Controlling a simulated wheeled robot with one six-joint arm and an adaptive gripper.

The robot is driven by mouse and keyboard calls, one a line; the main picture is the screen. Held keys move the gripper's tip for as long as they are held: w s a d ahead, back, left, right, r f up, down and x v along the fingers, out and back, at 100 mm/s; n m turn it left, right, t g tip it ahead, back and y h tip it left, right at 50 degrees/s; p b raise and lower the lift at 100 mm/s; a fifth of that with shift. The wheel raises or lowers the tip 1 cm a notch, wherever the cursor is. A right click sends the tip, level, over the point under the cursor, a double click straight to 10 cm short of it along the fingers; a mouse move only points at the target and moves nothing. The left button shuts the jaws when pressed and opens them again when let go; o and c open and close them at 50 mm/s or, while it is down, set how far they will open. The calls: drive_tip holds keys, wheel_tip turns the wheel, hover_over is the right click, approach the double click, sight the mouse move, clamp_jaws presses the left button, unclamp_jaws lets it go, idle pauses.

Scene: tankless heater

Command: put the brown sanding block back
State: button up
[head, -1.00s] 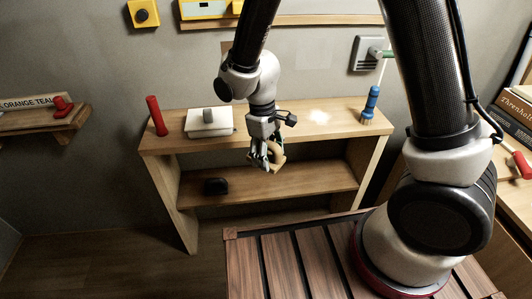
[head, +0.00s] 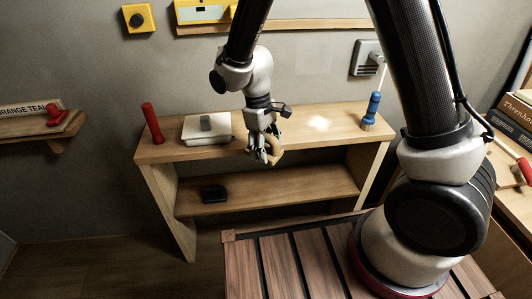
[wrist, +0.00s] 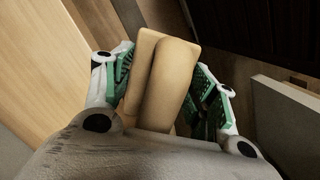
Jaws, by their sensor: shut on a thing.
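My gripper (head: 266,155) is shut on the brown sanding block (head: 277,153). It hangs in front of the front edge of the wooden shelf unit's top (head: 290,132), by the opening above the lower shelf. In the wrist view the tan block (wrist: 163,82) is tilted between the two green-padded fingers, with a rounded ridge along it. My gripper also shows in the wrist view (wrist: 160,85). The block's lower end is hidden by the gripper body.
On the unit's top stand a red cylinder (head: 152,123), a white box with a grey knob (head: 206,129) and a blue-handled brush (head: 371,110). A black object (head: 213,193) lies on the lower shelf (head: 290,189). The top's middle is clear. A slatted wooden surface (head: 290,265) lies in front.

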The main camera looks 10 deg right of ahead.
drive_tip(key=w, duration=0.5)
drive_tip(key=w+d, duration=0.1)
drive_tip(key=w, duration=0.4)
drive_tip(key=w+d, duration=0.1)
drive_tip(key=w, duration=0.5)
drive_tip(key=shift+d+f, duration=0.1)
drive_tip(key=shift+f, duration=0.6)
drive_tip(key=shift+f, duration=0.55)
drive_tip(key=o, duration=1.1)
wheel_tip(320, 180, up, 10)
drive_tip(key=shift+f, duration=0.1)
